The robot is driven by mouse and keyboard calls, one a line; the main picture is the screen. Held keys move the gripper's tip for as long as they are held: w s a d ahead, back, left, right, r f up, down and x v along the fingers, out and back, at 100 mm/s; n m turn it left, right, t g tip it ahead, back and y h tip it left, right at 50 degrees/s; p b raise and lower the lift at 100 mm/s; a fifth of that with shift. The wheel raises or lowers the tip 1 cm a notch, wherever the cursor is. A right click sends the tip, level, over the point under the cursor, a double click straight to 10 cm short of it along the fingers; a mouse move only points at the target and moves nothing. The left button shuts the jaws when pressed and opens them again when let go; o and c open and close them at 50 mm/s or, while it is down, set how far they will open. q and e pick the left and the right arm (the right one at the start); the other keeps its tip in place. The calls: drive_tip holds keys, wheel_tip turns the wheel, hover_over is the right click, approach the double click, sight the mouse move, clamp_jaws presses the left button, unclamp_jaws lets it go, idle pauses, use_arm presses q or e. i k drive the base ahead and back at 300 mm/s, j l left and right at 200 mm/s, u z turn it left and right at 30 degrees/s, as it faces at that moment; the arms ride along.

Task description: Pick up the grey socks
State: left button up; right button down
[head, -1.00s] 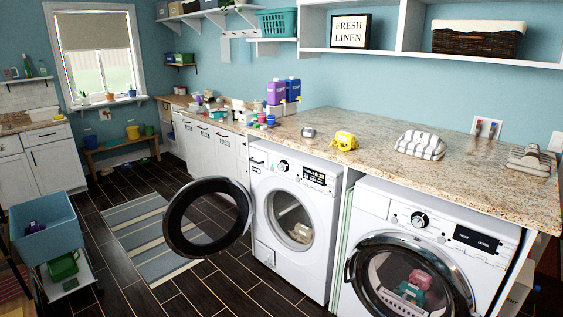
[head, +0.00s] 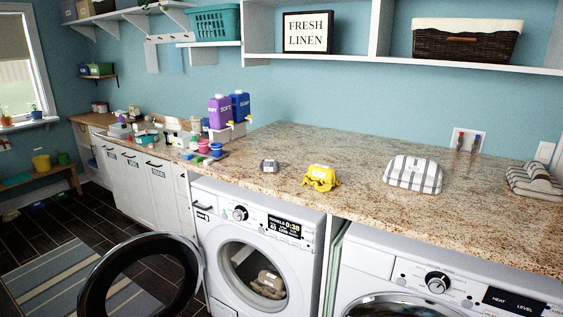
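A small grey bundle (head: 269,166), which looks like the grey socks, sits on the granite countertop (head: 340,150) in the head view. It lies left of a yellow folded cloth (head: 321,177), apart from it. Its fine shape is too small to tell. Neither of my grippers shows in the view.
A striped folded towel (head: 413,174) and a stack of folded cloths (head: 534,180) lie farther right on the counter. Purple (head: 221,112) and blue (head: 240,106) jugs and small colored cups stand left. The open round washer door (head: 190,252) sticks out below; cloth (head: 268,285) lies inside.

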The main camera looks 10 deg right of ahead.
sight(266, 165)
drive_tip(key=i+j+z, duration=0.3)
drive_tip(key=z, duration=0.15)
drive_tip(key=i+j+z, duration=0.5)
drive_tip(key=k, duration=0.1)
